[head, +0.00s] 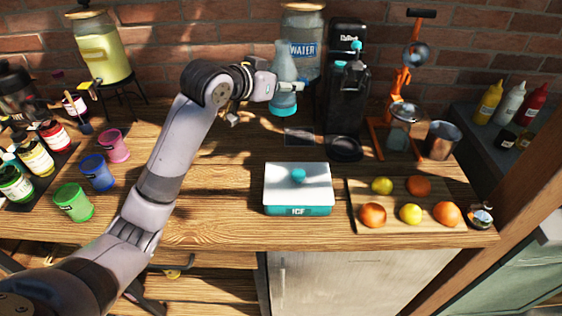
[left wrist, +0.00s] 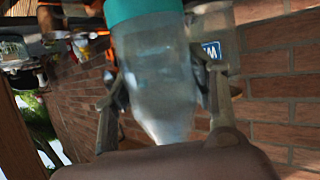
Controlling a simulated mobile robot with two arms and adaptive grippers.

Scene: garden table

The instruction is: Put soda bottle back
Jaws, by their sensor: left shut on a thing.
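The soda bottle (head: 284,72) is clear with a teal base and stands roughly upright in the head view. My left gripper (head: 277,86) is shut on it, in front of the water jar and left of the black soda machine (head: 340,95). The bottle also shows in the left wrist view (left wrist: 160,75), between the two fingers (left wrist: 165,95), with its teal end at the top of the picture. A dark drip tray (head: 345,148) sits at the front foot of the machine. I do not see my right gripper.
A water jar (head: 303,48) stands behind the bottle. An orange citrus press (head: 400,85) and a metal cup (head: 441,140) are right of the machine. A white and teal ice box (head: 298,203) and a fruit board (head: 359,213) are nearer the front. Coloured cups stand at the left.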

